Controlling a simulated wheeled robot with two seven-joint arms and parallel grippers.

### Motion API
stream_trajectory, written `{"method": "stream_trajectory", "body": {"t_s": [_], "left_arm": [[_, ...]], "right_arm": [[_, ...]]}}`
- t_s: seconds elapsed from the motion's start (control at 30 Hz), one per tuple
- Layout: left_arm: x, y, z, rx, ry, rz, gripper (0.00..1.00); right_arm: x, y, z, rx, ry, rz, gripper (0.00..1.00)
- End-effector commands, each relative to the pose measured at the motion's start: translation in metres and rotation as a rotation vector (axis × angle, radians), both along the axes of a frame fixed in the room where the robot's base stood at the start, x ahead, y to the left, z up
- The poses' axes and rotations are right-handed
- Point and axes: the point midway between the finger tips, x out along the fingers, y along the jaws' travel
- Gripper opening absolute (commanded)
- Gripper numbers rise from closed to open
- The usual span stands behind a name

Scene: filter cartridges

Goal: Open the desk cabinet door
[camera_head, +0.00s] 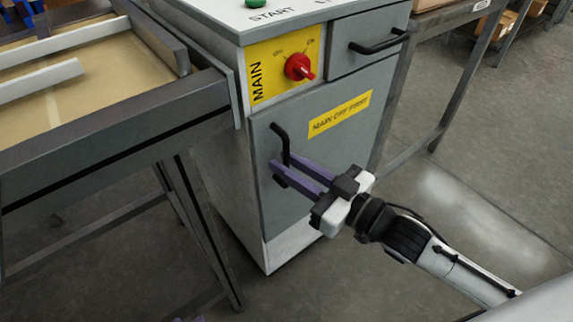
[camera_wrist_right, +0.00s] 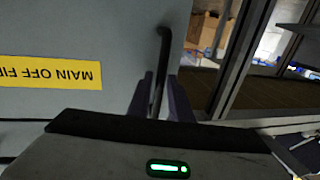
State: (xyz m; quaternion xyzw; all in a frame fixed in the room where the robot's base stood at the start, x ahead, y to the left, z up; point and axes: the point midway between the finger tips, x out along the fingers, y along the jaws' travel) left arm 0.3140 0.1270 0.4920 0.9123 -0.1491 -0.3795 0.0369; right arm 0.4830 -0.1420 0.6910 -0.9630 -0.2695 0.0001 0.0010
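The grey desk cabinet door (camera_head: 330,160) bears a yellow "MAIN OFF FIRST" label and looks closed, flush with the cabinet front. Its black bar handle (camera_head: 281,140) stands upright near the door's left edge. My right gripper (camera_head: 277,172) reaches in from the right, with its purple fingers at the lower part of the handle. In the right wrist view the handle (camera_wrist_right: 162,60) runs down between the two fingers (camera_wrist_right: 161,90), which stand apart with narrow gaps beside the bar. My left gripper is not in view.
Above the door are a red rotary switch (camera_head: 299,67) on a yellow "MAIN" panel and a drawer with a black handle (camera_head: 378,45). A grey-framed table (camera_head: 110,130) stands close on the left. The floor (camera_head: 470,190) at the right is largely clear.

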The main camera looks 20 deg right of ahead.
Motion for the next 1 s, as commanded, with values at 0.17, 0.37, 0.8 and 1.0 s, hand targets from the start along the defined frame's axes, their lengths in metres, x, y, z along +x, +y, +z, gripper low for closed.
{"method": "stream_trajectory", "body": {"t_s": [0.17, 0.37, 0.8, 1.0], "left_arm": [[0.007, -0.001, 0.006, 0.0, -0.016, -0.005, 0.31], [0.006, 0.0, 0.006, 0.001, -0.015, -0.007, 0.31], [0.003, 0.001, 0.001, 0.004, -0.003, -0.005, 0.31], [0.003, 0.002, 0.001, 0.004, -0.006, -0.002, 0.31]], "right_arm": [[0.006, 0.004, 0.0, -0.001, 0.0, 0.0, 0.18], [0.006, 0.004, 0.0, -0.001, 0.002, 0.0, 0.18], [0.005, 0.004, 0.0, -0.001, 0.0, 0.003, 0.0], [-0.004, 0.002, 0.0, -0.005, 0.002, 0.044, 0.0]]}}
